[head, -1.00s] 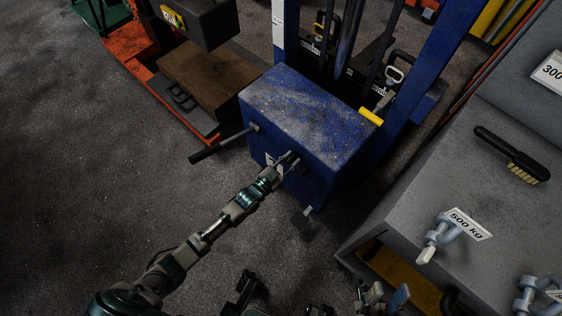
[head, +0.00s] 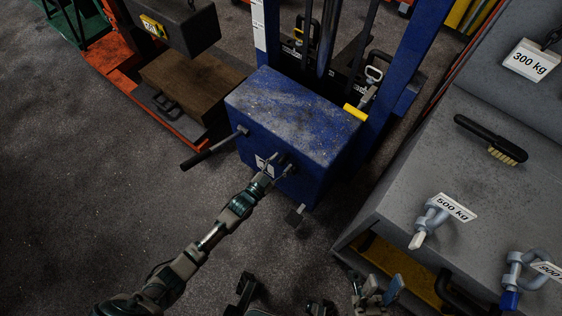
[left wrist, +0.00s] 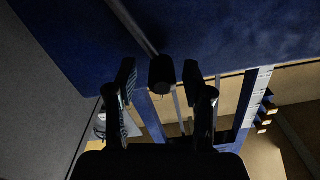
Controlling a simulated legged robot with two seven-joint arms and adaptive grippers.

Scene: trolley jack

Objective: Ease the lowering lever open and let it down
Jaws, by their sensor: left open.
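The blue jack body (head: 295,115) stands in the middle of the head view. My left gripper (head: 274,168) is at its near face. In the left wrist view, a thin rod ends in a dark round grip (left wrist: 161,75), which looks like the lowering lever. The grip lies between the open fingertips of my left gripper (left wrist: 166,88), with gaps showing on both sides. In the head view the gripper largely hides this lever. Dark and grey parts at the bottom edge look like my right gripper (head: 375,291); its jaws are unclear.
A long bar with a black grip (head: 207,152) sticks out left from the blue body. A pedal (head: 295,214) sits low at its front. A grey weight block (head: 400,215) with shackles and a brush (head: 490,139) stands right. Floor at left is clear.

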